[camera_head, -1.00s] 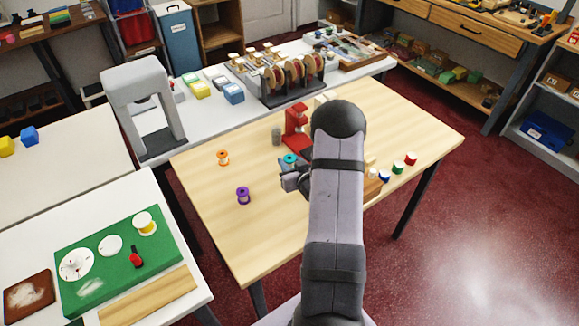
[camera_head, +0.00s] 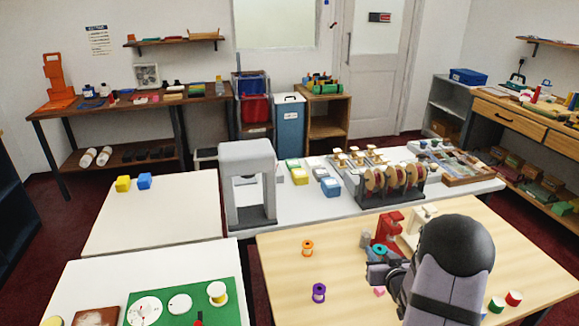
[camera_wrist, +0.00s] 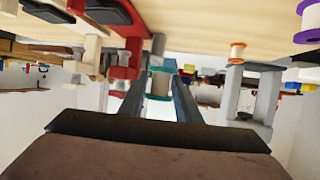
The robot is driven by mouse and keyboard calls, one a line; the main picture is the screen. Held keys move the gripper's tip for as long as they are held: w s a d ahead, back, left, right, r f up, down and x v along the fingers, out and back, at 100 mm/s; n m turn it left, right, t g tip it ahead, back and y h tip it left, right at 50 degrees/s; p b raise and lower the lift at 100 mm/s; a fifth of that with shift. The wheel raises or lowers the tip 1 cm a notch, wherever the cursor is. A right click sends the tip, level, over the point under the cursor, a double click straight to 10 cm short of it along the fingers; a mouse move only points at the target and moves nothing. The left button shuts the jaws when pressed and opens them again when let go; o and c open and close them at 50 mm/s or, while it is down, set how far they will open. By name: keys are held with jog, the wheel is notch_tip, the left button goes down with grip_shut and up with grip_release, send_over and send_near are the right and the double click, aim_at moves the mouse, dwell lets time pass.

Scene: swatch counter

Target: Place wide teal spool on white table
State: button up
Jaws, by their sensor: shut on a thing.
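The wide teal spool (camera_head: 380,249) is held in my gripper (camera_head: 378,262), above the wooden table. In the wrist view the spool (camera_wrist: 160,84) sits between the two grey fingers, with its teal rims and pale middle showing. My gripper (camera_wrist: 160,88) is shut on it.
An orange spool (camera_head: 307,248) and a purple spool (camera_head: 319,292) stand on the wooden table (camera_head: 277,281). A red stand (camera_head: 387,228) is close behind my gripper. A grey arch-shaped machine (camera_head: 246,165) rises beside the white table. Most of that white table is bare.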

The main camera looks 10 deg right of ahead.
jog(key=shift+w+a+r+n+y, duration=0.25)
jog(key=shift+a+r+n+y, duration=0.05)
jog(key=shift+a+r, duration=0.15)
jog(key=a+n+y, duration=0.4)
jog(key=a+y, duration=0.1)
jog(key=a, duration=0.3)
jog(key=s+a+f+n+g+y, duration=0.1)
jog(key=s+a+f+n+y, duration=0.1)
jog(key=a, duration=0.4)
jog(key=s+a+f+n+g+y, duration=0.2)
jog(key=s+a+n+y, duration=0.1)
jog(key=s+a, duration=0.3)
jog(key=s+a+f+n+g+y, duration=0.2)
jog(key=s+a+n+y, duration=0.1)
jog(key=s+a+n, duration=0.1)
jog(key=shift+s+a+f+y+p, duration=0.1)
jog(key=shift+s+a+y+p, duration=0.05)
jog(key=shift+s+a, duration=0.3)
jog(key=shift+s+a+f+y+p, duration=0.1)
jog(key=shift+s+a+y+p, duration=0.1)
jog(key=shift+a, duration=0.3)
jog(key=shift+s+a+f, duration=0.1)
jog(key=shift+f, duration=0.15)
